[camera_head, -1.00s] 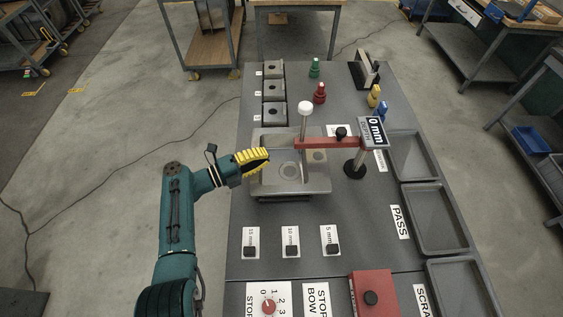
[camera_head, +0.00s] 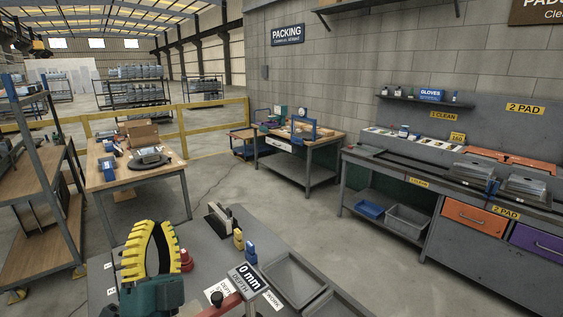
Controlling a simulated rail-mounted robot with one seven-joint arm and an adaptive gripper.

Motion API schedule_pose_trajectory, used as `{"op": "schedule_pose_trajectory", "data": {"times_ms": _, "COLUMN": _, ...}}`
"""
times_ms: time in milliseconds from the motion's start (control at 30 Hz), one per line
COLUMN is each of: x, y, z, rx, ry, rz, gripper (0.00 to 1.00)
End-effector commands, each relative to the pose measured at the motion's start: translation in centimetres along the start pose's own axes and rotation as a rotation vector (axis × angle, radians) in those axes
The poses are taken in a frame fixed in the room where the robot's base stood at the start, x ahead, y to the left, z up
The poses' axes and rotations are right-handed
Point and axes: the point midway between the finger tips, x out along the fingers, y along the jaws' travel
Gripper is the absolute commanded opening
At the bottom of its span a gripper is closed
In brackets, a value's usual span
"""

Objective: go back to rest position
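My gripper (camera_head: 155,226) is at the lower left, above the near workbench (camera_head: 200,262). Its two yellow toothed fingers point up and lean together at the tips. It looks shut, with nothing seen between the fingers. The green wrist below it is cut by the bottom edge of the picture.
A red piece (camera_head: 186,261) stands just right of my gripper. Beyond are a dark bracket (camera_head: 218,221), a yellow piece (camera_head: 238,239), a blue piece (camera_head: 250,253) and the depth display (camera_head: 248,278). An empty tray (camera_head: 294,280) lies right. Open floor separates this bench from the packing tables.

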Motion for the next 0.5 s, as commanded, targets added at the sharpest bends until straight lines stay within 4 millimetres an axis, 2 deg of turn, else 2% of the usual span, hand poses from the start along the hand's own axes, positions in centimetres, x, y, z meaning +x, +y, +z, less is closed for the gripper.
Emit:
{"op": "schedule_pose_trajectory", "data": {"times_ms": 33, "x": 0.1, "y": -0.8, "z": -3.8, "rx": -0.135, "ry": -0.040, "rz": -0.037, "gripper": 0.00}}
{"op": "schedule_pose_trajectory", "data": {"times_ms": 133, "x": -1.0, "y": -1.9, "z": -10.2, "rx": -0.429, "ry": -0.142, "rz": -0.039, "gripper": 0.00}}
{"op": "schedule_pose_trajectory", "data": {"times_ms": 200, "x": -2.7, "y": -1.9, "z": -14.7, "rx": -0.621, "ry": -0.198, "rz": 0.020, "gripper": 0.00}}
{"op": "schedule_pose_trajectory", "data": {"times_ms": 300, "x": -5.8, "y": -1.5, "z": -20.6, "rx": -0.834, "ry": -0.248, "rz": 0.150, "gripper": 0.00}}
{"op": "schedule_pose_trajectory", "data": {"times_ms": 500, "x": -12.8, "y": -1.6, "z": -30.0, "rx": -1.077, "ry": -0.276, "rz": 0.436, "gripper": 0.00}}
